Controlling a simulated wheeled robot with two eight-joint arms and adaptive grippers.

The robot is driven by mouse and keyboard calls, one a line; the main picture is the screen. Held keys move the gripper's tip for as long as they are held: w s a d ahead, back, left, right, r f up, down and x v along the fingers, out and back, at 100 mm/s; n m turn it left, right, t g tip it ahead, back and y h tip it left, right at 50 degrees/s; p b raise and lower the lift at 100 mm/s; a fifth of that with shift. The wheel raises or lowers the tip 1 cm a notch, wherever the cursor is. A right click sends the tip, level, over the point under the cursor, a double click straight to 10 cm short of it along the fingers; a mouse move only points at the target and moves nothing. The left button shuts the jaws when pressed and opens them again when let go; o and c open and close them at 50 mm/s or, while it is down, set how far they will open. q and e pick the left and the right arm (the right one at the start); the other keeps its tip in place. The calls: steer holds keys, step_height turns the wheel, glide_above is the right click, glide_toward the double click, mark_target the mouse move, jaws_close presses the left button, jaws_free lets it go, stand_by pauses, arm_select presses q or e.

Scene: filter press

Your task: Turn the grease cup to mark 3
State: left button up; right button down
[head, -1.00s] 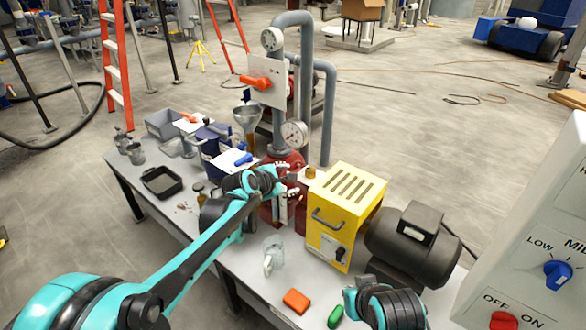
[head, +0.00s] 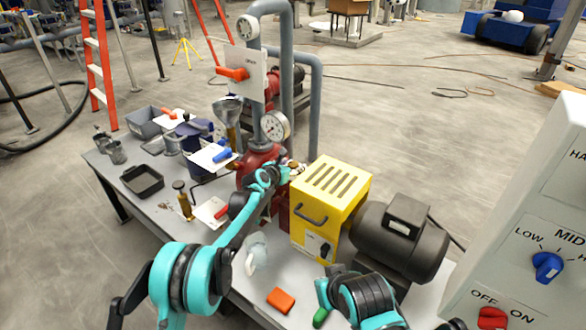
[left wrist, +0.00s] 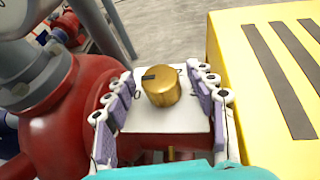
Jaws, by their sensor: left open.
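The grease cup is a round brass cap (left wrist: 161,86) on a white plate (left wrist: 140,122) in the left wrist view. A "0" shows at the plate's left, and a partly visible numeral lies at the upper right; mark 3 cannot be made out. My left gripper (left wrist: 160,76) is open, with one finger on each side of the cap and gaps between. In the head view, my left gripper (head: 280,172) is beside the red pump body (head: 262,155), partly covering the cup area. My right gripper's fingers are not clearly seen.
A yellow vented box (head: 328,195) stands close right of the left gripper, with a dark motor (head: 398,240) beyond it. A pressure gauge (head: 275,126) and grey pipes rise behind. A clear jug (head: 257,255) and an orange block (head: 281,300) lie on the near table.

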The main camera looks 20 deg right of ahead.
arm_select(q)
steer(key=shift+w+d+f, duration=0.2)
steer(key=shift+w+d, duration=0.15)
steer(key=shift+w, duration=0.05)
steer(key=shift+c, duration=0.4)
steer(key=c, duration=1.1)
steer(key=shift+m+h, duration=0.3)
steer(key=shift+a+r+m+g+h+p, duration=0.1)
steer(key=shift+m+g+h+p, duration=0.55)
steer(key=shift+m+g, duration=0.35)
steer(key=shift+m+g+h+p, duration=0.95)
steer(key=shift+m+g+p, duration=0.15)
steer(key=shift+m+g, duration=0.65)
steer(key=shift+g, duration=0.25)
